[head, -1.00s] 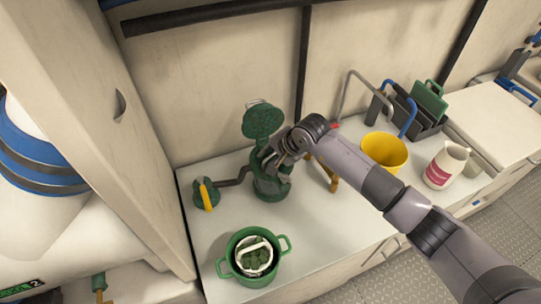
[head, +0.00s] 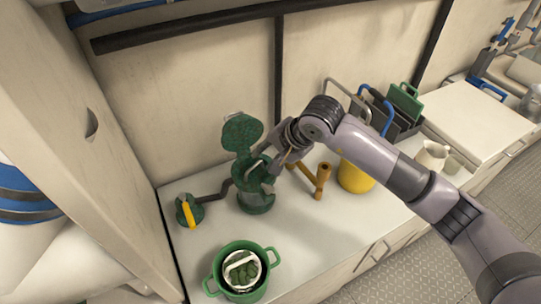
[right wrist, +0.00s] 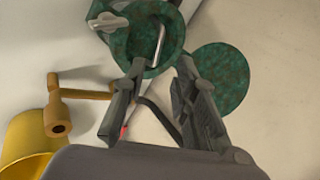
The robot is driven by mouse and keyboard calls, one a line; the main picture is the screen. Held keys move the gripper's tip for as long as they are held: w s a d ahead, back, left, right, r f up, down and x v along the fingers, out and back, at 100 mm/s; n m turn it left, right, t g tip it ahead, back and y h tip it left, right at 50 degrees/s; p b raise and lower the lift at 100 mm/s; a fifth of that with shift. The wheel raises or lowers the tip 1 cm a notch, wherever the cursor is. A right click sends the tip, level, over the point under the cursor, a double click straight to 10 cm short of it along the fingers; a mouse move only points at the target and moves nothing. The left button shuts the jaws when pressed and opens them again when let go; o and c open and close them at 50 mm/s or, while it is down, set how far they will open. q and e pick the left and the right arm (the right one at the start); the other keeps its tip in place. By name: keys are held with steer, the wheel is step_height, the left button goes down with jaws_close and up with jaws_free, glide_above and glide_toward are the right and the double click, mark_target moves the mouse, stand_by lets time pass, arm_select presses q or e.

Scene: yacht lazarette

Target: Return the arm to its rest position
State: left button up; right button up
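My right arm comes in from the right in the head view. Its gripper (head: 276,161) is just above and right of the green canister (head: 254,196), near its open top. In the right wrist view the two fingers (right wrist: 161,66) are apart with nothing visibly held between them. The canister (right wrist: 150,35) with its thin metal bail shows just beyond the fingertips. I cannot tell whether a finger touches it. Its round green lid (head: 242,132) stands open and also shows in the right wrist view (right wrist: 225,78). My left gripper is in neither view.
A green item with a yellow handle (head: 189,211) is left of the canister. A brown handled piece (head: 320,181) and yellow bucket (head: 354,178) stand right, under my arm. The front middle counter (head: 305,230) is clear.

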steer(key=shift+s+d+r, duration=0.25)
steer(key=shift+r, duration=0.35)
